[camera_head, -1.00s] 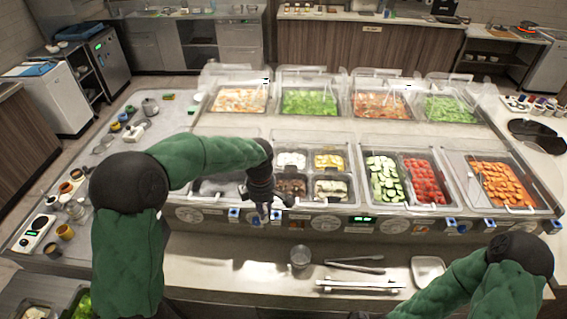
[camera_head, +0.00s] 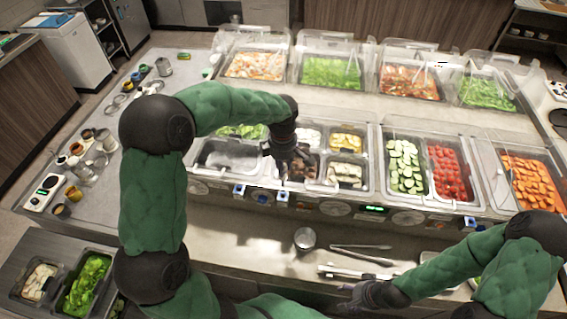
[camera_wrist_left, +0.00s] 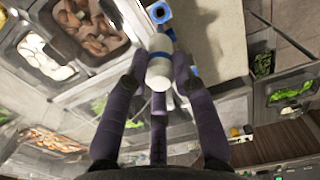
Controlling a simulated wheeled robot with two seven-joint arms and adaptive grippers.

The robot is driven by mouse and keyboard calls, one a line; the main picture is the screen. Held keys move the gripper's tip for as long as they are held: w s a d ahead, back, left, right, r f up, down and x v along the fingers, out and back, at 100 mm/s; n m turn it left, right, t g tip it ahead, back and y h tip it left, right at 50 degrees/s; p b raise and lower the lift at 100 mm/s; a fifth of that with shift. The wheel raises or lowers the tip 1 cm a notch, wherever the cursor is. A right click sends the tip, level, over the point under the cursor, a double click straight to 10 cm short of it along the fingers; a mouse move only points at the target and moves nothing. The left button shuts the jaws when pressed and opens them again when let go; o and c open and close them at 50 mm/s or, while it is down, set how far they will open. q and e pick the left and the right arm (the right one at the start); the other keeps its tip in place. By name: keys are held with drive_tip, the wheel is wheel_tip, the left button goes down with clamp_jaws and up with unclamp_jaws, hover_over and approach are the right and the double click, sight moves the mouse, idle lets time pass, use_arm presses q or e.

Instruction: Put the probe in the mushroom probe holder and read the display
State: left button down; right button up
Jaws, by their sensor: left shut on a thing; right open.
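In the head view a blue holder (camera_head: 282,196) sits on the panel just below the gripper. The brown mushrooms (camera_wrist_left: 92,28) lie in a well nearby, partly hidden by the gripper in the head view. A green-lit display (camera_head: 374,208) is on the panel to the right. My right gripper (camera_head: 362,296) is open and empty.
A metal cup (camera_head: 305,238), tongs (camera_head: 362,254) and a white-and-grey bar-like item (camera_head: 355,272) lie on the front ledge near my right gripper. Another blue holder (camera_head: 238,190) is left on the panel. Clear lids stand over the back wells.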

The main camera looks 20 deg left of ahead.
use_arm(q)
drive_tip(key=b, duration=0.3)
hover_over(283, 185)
drive_tip(key=shift+w+a+f, duration=0.1)
drive_tip(key=shift+w+f, duration=0.05)
drive_tip(key=shift+f, duration=1.15)
drive_tip(key=shift+w+f, duration=0.1)
drive_tip(key=shift+f, duration=1.2)
drive_tip(key=shift+f+b, duration=0.35)
drive_tip(key=shift+b, duration=0.1)
drive_tip(key=shift+f+b, duration=2.1)
drive_tip(key=shift+f, duration=0.4)
idle(2.1)
